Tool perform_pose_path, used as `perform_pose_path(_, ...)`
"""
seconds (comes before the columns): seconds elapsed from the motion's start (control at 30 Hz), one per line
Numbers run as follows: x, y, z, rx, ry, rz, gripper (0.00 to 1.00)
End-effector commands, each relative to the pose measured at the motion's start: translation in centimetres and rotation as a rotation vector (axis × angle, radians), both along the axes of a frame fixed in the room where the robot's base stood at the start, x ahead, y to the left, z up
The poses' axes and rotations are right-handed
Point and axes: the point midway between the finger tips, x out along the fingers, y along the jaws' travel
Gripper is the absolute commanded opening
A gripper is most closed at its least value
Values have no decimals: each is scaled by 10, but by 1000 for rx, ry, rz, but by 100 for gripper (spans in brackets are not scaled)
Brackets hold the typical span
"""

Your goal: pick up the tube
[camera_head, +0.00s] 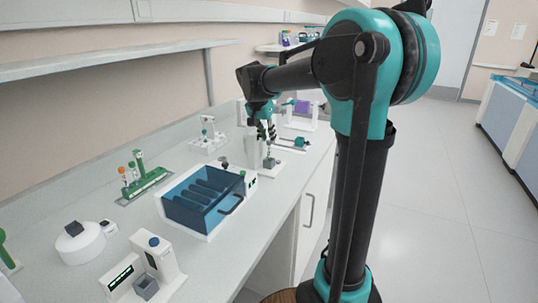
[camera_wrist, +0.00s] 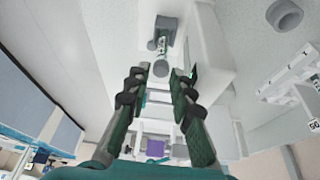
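The tube (camera_wrist: 161,46) has a light body with a rounded grey cap and stands in a small grey holder (camera_wrist: 166,22) at the foot of a white device (camera_wrist: 206,48). In the head view the device (camera_head: 253,150) stands near the bench's right edge, with the tube and holder small and partly unclear. My gripper (camera_wrist: 159,74) is open, one finger on each side of the tube's cap in the wrist view. A gap shows on both sides. In the head view my gripper (camera_head: 266,131) is just above the holder, beside the device.
A blue clear-walled box (camera_head: 205,207) stands nearer on the bench. A green tube rack (camera_head: 146,181) is to its left. A second white device (camera_head: 150,268) is at the front. A white stand with a purple part (camera_head: 303,108) is behind my gripper. A wall shelf runs above.

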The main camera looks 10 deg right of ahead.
Motion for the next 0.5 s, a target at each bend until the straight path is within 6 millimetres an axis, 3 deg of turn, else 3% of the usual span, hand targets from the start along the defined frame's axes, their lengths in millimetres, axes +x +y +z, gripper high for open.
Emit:
perform_pose_path(0.2,9,-6,-27,0,0,1,23)
perform_pose_path(0.5,10,-7,-31,0,0,1,23)
